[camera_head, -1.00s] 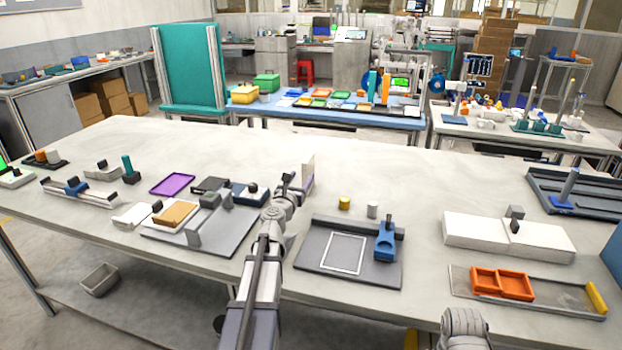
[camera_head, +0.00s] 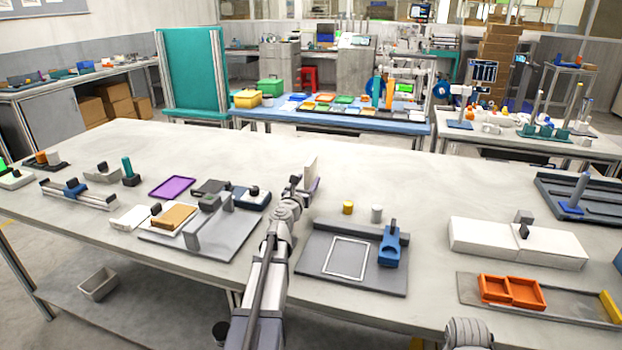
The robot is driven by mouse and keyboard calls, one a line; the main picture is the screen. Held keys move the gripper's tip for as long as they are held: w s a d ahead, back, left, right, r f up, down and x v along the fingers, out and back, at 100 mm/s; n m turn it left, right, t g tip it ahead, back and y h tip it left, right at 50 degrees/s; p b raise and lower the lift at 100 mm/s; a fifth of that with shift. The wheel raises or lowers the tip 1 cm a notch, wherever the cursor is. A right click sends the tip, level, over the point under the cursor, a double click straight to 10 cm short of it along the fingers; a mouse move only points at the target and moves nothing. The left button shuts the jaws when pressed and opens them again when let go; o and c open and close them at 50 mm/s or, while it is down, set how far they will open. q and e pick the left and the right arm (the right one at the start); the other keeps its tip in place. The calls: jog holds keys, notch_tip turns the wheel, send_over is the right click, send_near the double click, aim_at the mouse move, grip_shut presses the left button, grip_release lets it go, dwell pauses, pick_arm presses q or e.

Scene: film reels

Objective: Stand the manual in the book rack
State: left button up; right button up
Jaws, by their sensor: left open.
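A thin, cream upright panel (camera_head: 310,172), which looks like the manual, stands on edge on the table just beyond my left gripper, with a purple edge low on its right side. My left gripper (camera_head: 296,184) is open, just left of and in front of this panel. I cannot tell whether they touch. The panel's foot is partly hidden by the gripper, and I cannot make out a book rack around it. Of my right arm only a rounded grey link shows at the bottom edge; its gripper is out of view.
A grey board with a blue fixture (camera_head: 389,246) lies right of my left arm. A grey plate with an upright block (camera_head: 206,229) lies to its left. A yellow cylinder (camera_head: 348,207) stands near the panel. The table behind the panel is clear.

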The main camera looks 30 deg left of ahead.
pick_arm(q)
jog(key=x, duration=0.5)
jog(key=shift+a, duration=0.1)
grip_shut()
dwell(0.5)
